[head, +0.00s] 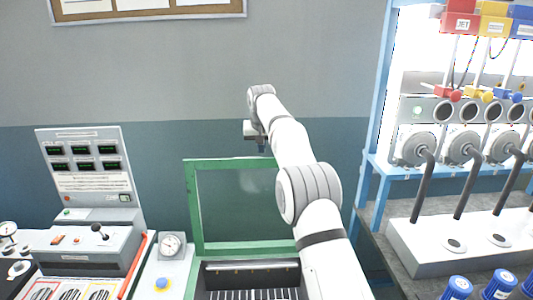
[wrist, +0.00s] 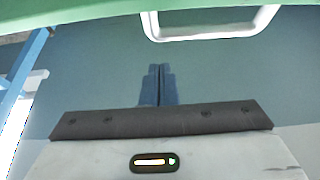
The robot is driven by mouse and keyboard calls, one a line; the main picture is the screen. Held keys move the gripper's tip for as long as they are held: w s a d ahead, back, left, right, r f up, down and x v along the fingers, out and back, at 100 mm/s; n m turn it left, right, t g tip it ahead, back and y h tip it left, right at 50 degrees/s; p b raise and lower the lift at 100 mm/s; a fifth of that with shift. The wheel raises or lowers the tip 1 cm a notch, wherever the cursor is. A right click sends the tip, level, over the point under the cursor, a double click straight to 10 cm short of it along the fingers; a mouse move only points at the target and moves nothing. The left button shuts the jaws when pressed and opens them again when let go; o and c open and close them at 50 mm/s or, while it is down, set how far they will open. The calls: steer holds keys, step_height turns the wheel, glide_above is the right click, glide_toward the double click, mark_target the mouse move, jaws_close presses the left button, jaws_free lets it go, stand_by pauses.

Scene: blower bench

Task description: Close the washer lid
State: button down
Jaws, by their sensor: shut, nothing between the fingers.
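The washer lid (head: 230,163) is a green frame around a dark see-through panel. In the head view it stands raised, nearly upright, at the back of the washer, whose opening (head: 250,267) shows a slatted rack. My gripper (head: 262,148) is just above the lid's top edge in the head view, and my arm covers the lid's right side. In the wrist view my gripper's dark fingers (wrist: 156,72) are together and empty. A green edge (wrist: 70,14), seemingly the lid's, crosses the top there, with a white U-shaped bar (wrist: 210,36) below it. I cannot tell whether the fingers touch the lid.
A control panel (head: 88,165) and a console with a lever (head: 85,245) stand left of the washer, with a round gauge (head: 172,245) between.

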steer(key=shift+s+f, duration=0.15)
steer(key=shift+s, duration=1.05)
